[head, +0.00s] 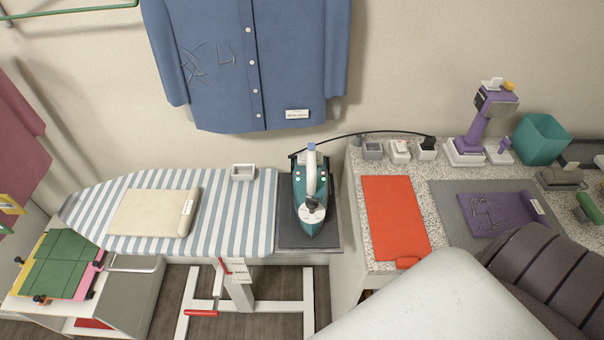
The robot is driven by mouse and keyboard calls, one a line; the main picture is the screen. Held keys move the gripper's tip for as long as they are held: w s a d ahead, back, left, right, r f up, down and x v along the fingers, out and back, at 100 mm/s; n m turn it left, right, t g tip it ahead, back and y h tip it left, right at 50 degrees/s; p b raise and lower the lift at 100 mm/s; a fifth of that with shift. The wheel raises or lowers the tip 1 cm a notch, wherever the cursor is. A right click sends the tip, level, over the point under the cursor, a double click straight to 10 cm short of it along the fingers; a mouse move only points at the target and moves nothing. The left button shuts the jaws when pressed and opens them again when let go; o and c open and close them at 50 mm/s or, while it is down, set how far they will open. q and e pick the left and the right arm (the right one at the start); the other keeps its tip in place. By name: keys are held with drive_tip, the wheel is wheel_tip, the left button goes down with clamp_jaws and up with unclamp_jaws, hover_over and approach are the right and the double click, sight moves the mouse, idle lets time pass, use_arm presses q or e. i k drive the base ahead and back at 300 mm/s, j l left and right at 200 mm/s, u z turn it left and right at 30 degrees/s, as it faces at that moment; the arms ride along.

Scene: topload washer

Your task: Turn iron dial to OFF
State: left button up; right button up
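The teal iron (300,207) rests on a dark grey pad (289,236) at the right end of the striped ironing board (225,218). My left gripper is not in view. Part of my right arm crosses the lower right corner, but its gripper does not show. Nothing of mine touches the iron.
A folded cream cloth (145,213) and a small white tray (243,172) lie on the board. A blue shirt (255,60) hangs behind. The speckled counter (380,258) at right holds a red mat (394,212), a purple steamer (487,122) and a teal bin (541,138).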

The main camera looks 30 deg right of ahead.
sight(311, 203)
drive_tip(key=z, duration=1.05)
